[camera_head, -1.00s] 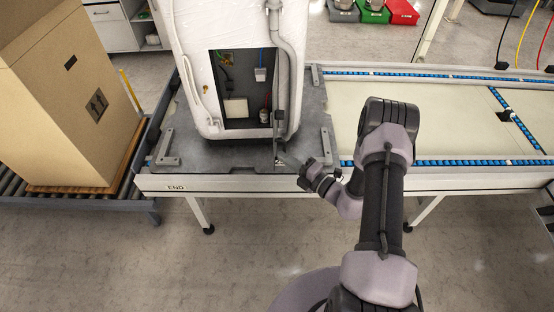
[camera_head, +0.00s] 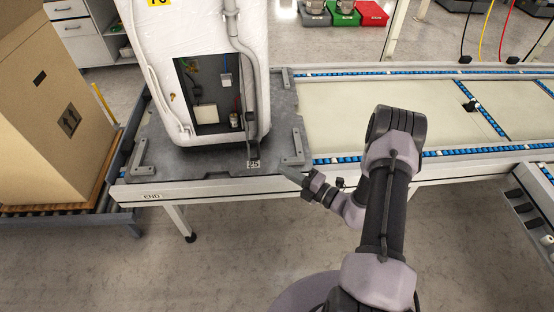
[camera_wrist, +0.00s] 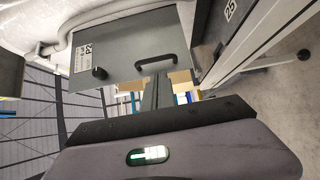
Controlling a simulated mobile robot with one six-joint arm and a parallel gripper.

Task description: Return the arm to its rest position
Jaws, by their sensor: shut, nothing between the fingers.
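My gripper (camera_head: 284,170) is in front of the conveyor's near edge, to the right of the plate label. Its narrow fingers point left and up in the head view, and nothing is seen held between them. In the wrist view the fingers (camera_wrist: 158,92) show as a dark, closed pair in the middle. My arm (camera_head: 388,205) rises on the right and folds down to the gripper. A white-wrapped unit (camera_head: 200,25) with an open compartment (camera_head: 208,95) stands on a dark grey plate (camera_head: 270,135), left of the gripper.
The conveyor (camera_head: 390,110) runs to the right behind my arm. In the wrist view a grey panel (camera_wrist: 125,50) with a black handle is close beyond the fingers. The floor in front is clear.

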